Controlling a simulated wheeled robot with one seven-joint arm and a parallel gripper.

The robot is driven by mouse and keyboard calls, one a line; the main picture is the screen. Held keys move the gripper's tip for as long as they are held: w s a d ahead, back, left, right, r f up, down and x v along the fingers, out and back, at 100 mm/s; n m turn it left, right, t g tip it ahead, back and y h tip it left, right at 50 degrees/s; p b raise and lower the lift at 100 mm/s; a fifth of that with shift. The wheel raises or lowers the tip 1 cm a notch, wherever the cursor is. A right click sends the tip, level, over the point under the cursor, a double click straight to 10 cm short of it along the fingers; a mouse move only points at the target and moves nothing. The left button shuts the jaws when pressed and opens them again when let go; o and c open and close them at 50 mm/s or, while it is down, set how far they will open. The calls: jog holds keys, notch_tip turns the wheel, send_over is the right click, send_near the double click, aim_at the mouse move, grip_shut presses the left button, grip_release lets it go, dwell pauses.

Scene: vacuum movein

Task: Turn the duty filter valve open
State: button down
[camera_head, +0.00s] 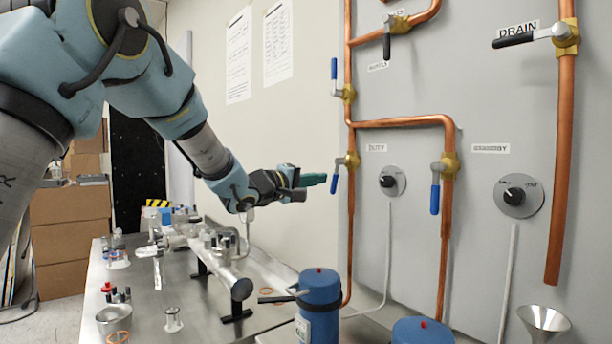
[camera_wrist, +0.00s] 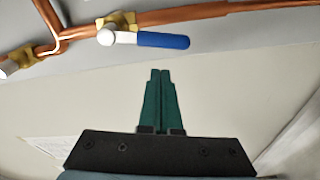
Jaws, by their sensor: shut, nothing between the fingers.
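In the head view the duty filter valve is a brass body (camera_head: 351,160) on the vertical copper pipe, left of the "DUTY" label (camera_head: 376,147). Its blue lever (camera_head: 334,184) hangs down, roughly along the pipe. My gripper (camera_head: 326,179) has green fingers, is shut and empty, and points at the lever from the left. In the wrist view the lever (camera_wrist: 162,40) lies across the top with its brass body (camera_wrist: 120,22) at its left end. My fingertips (camera_wrist: 160,72) show below the lever, with a visible gap in the picture.
Another blue-lever valve (camera_head: 334,75) sits above on the same pipe. A standby valve (camera_head: 436,190) is to the right. A round gauge or knob (camera_head: 391,181) is beside the duty valve. Blue canisters (camera_head: 320,300) stand below. A bench (camera_head: 190,300) with glassware and fittings is at left.

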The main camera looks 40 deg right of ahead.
aim_at(337, 176)
jog(key=shift+s+a+f, duration=0.15)
jog(key=shift+s+a, duration=0.05)
jog(key=shift+s, duration=0.45)
jog(key=shift+s+a+f, duration=0.1)
jog(key=shift+s+a, duration=0.1)
jog(key=shift+s, duration=0.4)
jog(key=n+p, duration=0.1)
jog(key=p, duration=0.1)
jog(key=s+n+p, duration=0.1)
jog(key=n+p, duration=0.1)
jog(key=p, duration=0.1)
jog(key=shift+s+f, duration=0.2)
jog(key=shift+f, duration=0.1)
